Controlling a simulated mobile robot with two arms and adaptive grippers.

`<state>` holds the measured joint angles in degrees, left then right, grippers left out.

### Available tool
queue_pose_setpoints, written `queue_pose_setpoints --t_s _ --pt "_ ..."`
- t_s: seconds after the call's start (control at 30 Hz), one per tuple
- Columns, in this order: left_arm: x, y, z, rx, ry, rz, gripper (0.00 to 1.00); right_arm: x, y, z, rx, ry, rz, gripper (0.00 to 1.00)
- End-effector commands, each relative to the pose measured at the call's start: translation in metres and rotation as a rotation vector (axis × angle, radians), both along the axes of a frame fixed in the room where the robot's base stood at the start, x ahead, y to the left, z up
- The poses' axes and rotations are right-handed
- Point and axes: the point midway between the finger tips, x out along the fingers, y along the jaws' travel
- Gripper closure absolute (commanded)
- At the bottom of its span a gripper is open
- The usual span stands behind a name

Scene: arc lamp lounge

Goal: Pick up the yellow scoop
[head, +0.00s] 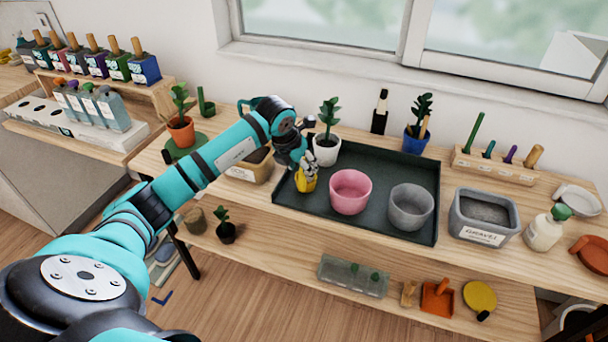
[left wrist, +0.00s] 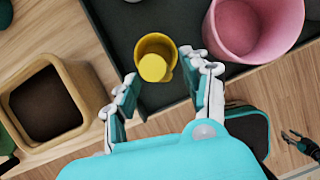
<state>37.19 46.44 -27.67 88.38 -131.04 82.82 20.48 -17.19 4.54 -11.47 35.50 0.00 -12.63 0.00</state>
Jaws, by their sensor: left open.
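The yellow scoop (head: 306,183) stands near the left end of the dark green tray (head: 385,165), left of the pink pot (head: 350,190). My left gripper (head: 309,164) is over it, coming from the upper left, and partly covers it. In the left wrist view the scoop (left wrist: 154,62) shows as a round yellow cup with a yellow knob or handle end facing the camera. It lies between and just beyond the two open fingers (left wrist: 160,77). I cannot tell whether a finger touches it. My right gripper is not in view.
A grey pot (head: 411,207) stands right of the pink pot. A wooden soil box (left wrist: 82,80) is left of the tray. A white potted plant (head: 327,150) is close behind the gripper. A gravel bin (head: 485,235) stands right of the tray. The tray's back right is bare.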

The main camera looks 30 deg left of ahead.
Motion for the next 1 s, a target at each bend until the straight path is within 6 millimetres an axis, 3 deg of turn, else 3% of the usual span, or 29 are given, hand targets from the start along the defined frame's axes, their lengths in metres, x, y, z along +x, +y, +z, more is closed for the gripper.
queue_pose_setpoints --t_s 0.2,0.47,0.83,1.0 --pt "0.010 -0.001 -0.023 -0.001 0.000 0.001 0.52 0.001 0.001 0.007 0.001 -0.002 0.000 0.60" --pt "0.011 -0.001 -0.026 0.000 -0.001 0.000 0.52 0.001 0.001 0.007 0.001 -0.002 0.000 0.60" --pt "0.011 -0.001 -0.025 0.000 -0.001 0.000 1.00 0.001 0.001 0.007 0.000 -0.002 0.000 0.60" --pt "0.011 -0.001 -0.025 0.000 -0.001 0.000 1.00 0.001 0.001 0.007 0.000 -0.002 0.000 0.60"
